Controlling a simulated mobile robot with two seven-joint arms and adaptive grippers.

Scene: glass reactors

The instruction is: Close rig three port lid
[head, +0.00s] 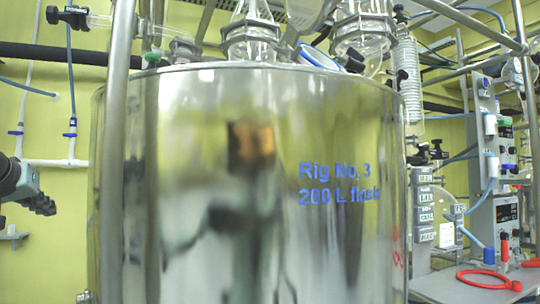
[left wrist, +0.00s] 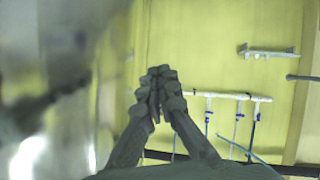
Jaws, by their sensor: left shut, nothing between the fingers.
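Rig three is a large shiny steel vessel (head: 250,180) marked "Rig No. 3 200 L flask" in blue, filling the middle of the head view. Glass necks rise from its top. A blue-rimmed round piece (head: 320,57), perhaps the port lid, shows tilted between two glass necks; whether it is open is unclear. My left gripper (head: 44,205) is at the left edge of the head view, left of the vessel and well below its top. In the left wrist view its fingers (left wrist: 158,82) are together and empty. My right gripper is not in view.
A steel upright pole (head: 117,160) stands before the vessel's left side. White pipes with blue valves (head: 45,162) run along the yellow wall. At right, control boxes (head: 507,215) and a red cable (head: 488,280) occupy a bench. Free space lies left of the vessel.

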